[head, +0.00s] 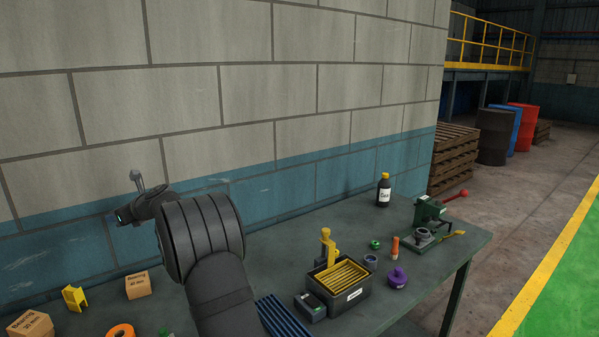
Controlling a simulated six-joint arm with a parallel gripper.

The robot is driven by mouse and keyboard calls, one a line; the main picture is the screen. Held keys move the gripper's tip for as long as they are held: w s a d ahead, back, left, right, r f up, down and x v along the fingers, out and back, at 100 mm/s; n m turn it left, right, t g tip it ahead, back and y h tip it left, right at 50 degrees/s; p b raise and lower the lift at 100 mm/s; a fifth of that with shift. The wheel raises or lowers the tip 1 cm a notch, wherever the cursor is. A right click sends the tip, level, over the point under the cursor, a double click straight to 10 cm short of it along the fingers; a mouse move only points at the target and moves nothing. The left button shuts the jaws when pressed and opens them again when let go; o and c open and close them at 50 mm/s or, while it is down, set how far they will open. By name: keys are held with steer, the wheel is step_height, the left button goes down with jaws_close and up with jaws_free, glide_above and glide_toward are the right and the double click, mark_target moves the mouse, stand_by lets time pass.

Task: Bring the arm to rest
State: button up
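My dark grey arm rises from the bottom of the head view, with a thick ribbed section in front of the block wall. Its far end, with my gripper (138,184), points up and left, above the left part of the bench (270,240). The gripper is small and partly turned away, so its fingertips and the space between them cannot be made out. I see no object clearly held in it. The arm hides part of the bench behind and below it.
Left on the bench are bearing boxes (138,285), a yellow block (74,298) and an orange roll (120,331). Right are a black bin (343,299) of yellow strips, a purple knobbed piece (397,277), a bottle (384,190) and a green machine (430,215). The wall stands close behind.

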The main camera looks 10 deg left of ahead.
steer(key=w+d+m+t+h, duration=0.1)
steer(key=w+d+m+t, duration=0.1)
steer(key=d, duration=0.3)
steer(key=w+d+m+t, duration=0.2)
steer(key=w+d, duration=0.2)
steer(key=d, duration=0.2)
steer(key=shift+w+d+r+h, duration=0.15)
steer(key=shift+w+r+h, duration=0.15)
steer(key=shift+h, duration=0.1)
steer(key=s+a+f+n+g+y, duration=0.1)
steer(key=s+a+n+g, duration=0.2)
steer(key=s+a, duration=0.3)
steer(key=s+a+n+g+y, duration=0.1)
steer(key=s+a+n+g, duration=0.2)
steer(key=a, duration=0.8)
steer(key=s+g, duration=0.1)
steer(key=s, duration=0.1)
steer(key=shift+s+f+n, duration=0.35)
steer(key=shift+f+n, duration=0.05)
